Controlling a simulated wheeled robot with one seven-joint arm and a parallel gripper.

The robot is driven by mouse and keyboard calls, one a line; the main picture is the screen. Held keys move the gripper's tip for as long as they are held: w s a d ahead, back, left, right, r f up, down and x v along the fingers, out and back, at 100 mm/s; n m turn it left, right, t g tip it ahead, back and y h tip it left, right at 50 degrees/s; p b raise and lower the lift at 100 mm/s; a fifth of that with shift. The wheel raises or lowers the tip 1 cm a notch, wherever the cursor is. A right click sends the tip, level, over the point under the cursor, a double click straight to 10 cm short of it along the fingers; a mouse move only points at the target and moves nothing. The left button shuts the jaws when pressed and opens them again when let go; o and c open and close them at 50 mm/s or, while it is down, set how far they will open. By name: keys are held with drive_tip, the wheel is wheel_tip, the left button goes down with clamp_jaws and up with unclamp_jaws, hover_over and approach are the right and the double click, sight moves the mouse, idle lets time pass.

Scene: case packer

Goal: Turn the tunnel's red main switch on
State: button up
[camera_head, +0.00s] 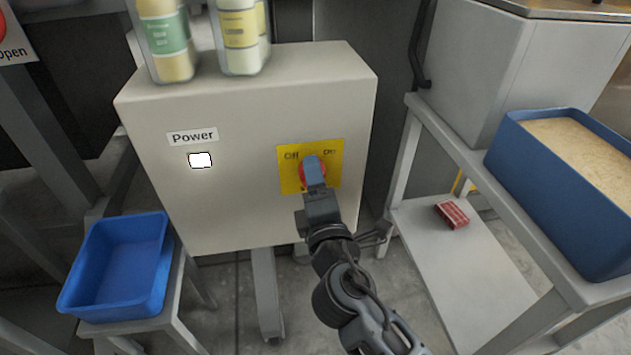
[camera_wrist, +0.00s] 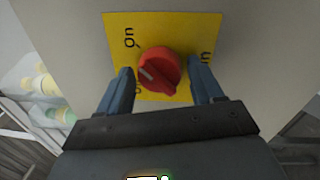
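The red main switch (camera_wrist: 159,70) is a round knob on a yellow plate (camera_wrist: 178,28) in the wrist view. A short pale mark shows on the knob's left side. The plate also shows in the head view (camera_head: 291,180), with "Off" at its upper left and "On" at its upper right. My gripper (camera_wrist: 160,76) is open, with one blue-grey finger on each side of the knob. Gaps show between the fingers and the knob. In the head view, my gripper (camera_head: 314,172) covers much of the knob.
The beige cabinet (camera_head: 240,215) carries the plate and a bright white Power lamp (camera_head: 200,160). Two bottles (camera_head: 166,40) stand on its top. A blue bin (camera_head: 120,270) is at the left. A blue crate (camera_head: 545,190) and a grey cart shelf (camera_head: 450,265) are at the right.

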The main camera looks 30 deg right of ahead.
drive_tip(key=shift+o, duration=0.9)
drive_tip(key=v, duration=0.8)
drive_tip(key=shift+b, duration=0.3)
drive_tip(key=shift+w, duration=0.1)
